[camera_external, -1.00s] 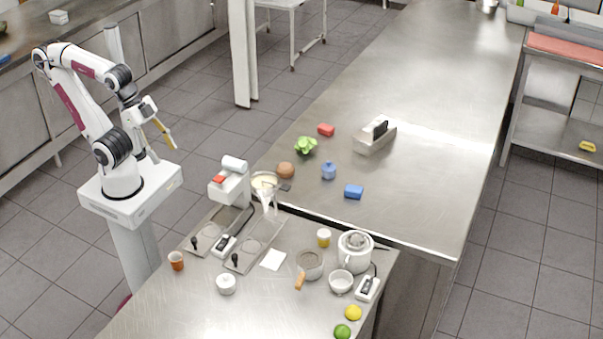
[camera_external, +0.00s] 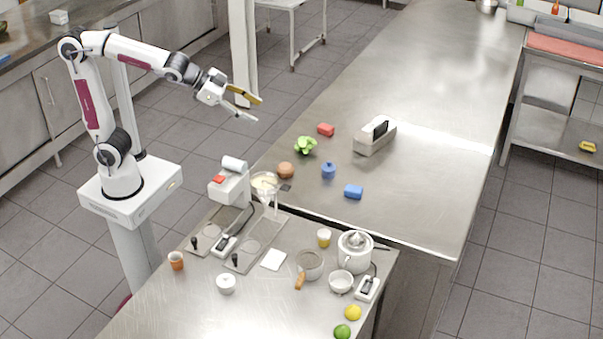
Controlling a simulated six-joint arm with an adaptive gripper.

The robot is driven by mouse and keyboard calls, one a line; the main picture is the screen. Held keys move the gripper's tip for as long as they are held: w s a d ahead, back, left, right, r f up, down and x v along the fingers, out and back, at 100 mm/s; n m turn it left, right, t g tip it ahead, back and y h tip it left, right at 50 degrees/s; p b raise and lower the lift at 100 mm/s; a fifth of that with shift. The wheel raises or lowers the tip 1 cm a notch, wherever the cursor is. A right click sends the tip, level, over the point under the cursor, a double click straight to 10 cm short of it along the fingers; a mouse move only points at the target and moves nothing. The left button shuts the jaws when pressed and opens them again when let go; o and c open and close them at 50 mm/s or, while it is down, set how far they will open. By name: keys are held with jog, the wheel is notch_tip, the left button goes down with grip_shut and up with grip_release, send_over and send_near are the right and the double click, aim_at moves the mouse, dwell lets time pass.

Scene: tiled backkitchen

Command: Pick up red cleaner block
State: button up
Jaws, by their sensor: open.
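A small red block (camera_external: 326,129) lies on the long steel table, near its left edge and behind the green leafy item. My gripper (camera_external: 258,109) is open and empty, its fingers spread and pointing right. In the picture it is to the left of the red block and a little higher, apart from it. It appears to be in the air beside the table's left edge.
The long table's far part (camera_external: 430,60) is clear. The front table (camera_external: 190,310) holds appliances and cups.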

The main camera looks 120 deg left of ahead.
aim_at(311, 128)
jog(key=w+a+t+y, duration=0.1)
jog(key=w+a, duration=0.4)
jog(key=a, duration=0.3)
jog(key=w+a+t, duration=0.1)
jog(key=w+a, duration=0.4)
jog(key=a, duration=0.3)
jog(key=w+a+f+m+t, duration=0.1)
jog(key=w+a+f+t, duration=0.2)
jog(key=a, duration=1)
jog(key=s+a+f+m+h, duration=0.1)
jog(key=s+a+f+h, duration=0.25)
jog(key=a+f, duration=0.8)
jog(key=s+f+h, duration=0.1)
jog(key=s+f, duration=0.2)
jog(key=f, duration=0.1)
jog(key=s+f+t, duration=0.1)
jog(key=s+f, duration=0.3)
jog(key=f, duration=0.1)
jog(key=s+a+f+h, duration=0.1)
jog(key=s+f, duration=0.2)
jog(key=f, duration=0.1)
jog(key=shift+s+a+f+m+t+h, duration=0.1)
jog(key=shift+s+f+m+t+h, duration=0.2)
jog(key=shift+f+m+h, duration=0.1)
jog(key=shift+s+f, duration=0.3)
jog(key=shift+f, duration=0.05)
jog(key=shift+w+f, duration=0.15)
jog(key=shift+w, duration=1.2)
